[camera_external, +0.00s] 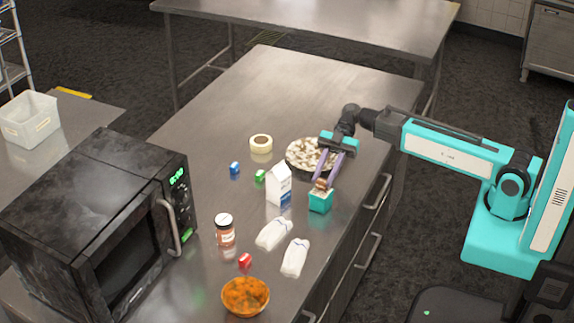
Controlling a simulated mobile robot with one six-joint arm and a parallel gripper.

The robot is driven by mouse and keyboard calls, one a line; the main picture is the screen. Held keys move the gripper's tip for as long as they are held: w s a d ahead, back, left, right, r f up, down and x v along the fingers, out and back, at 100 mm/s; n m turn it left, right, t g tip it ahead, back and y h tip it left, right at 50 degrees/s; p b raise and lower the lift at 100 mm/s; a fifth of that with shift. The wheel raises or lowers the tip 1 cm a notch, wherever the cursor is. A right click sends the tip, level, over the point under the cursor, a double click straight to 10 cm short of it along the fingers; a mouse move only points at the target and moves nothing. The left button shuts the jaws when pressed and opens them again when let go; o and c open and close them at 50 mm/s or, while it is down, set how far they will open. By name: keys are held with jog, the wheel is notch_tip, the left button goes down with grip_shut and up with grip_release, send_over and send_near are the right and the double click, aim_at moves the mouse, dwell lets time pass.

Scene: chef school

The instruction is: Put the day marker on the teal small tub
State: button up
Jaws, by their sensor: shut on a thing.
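The teal small tub (320,201) stands on the steel worktop near its right edge, just right of the milk carton. My gripper (323,183) points down directly over the tub, with its purple fingers shut on a small brownish thing, which seems to be the day marker (321,184). The thing is at the level of the tub's top; whether it touches the tub is too small to tell. Small blocks in blue (235,168), green (260,176) and red (245,261) lie apart on the worktop.
A pan of pale pieces (302,155) sits behind my gripper. The milk carton (278,186) stands close left of the tub. The far worktop is clear.

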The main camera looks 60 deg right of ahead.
jog(key=shift+f, duration=0.6)
jog(key=shift+f, duration=0.15)
jog(key=o, duration=1)
jog(key=shift+r, duration=0.2)
jog(key=shift+d+r, duration=0.1)
jog(key=shift+d, duration=0.4)
jog(key=b+v, duration=0.3)
jog(key=v, duration=0.8)
jog(key=shift+b, duration=0.4)
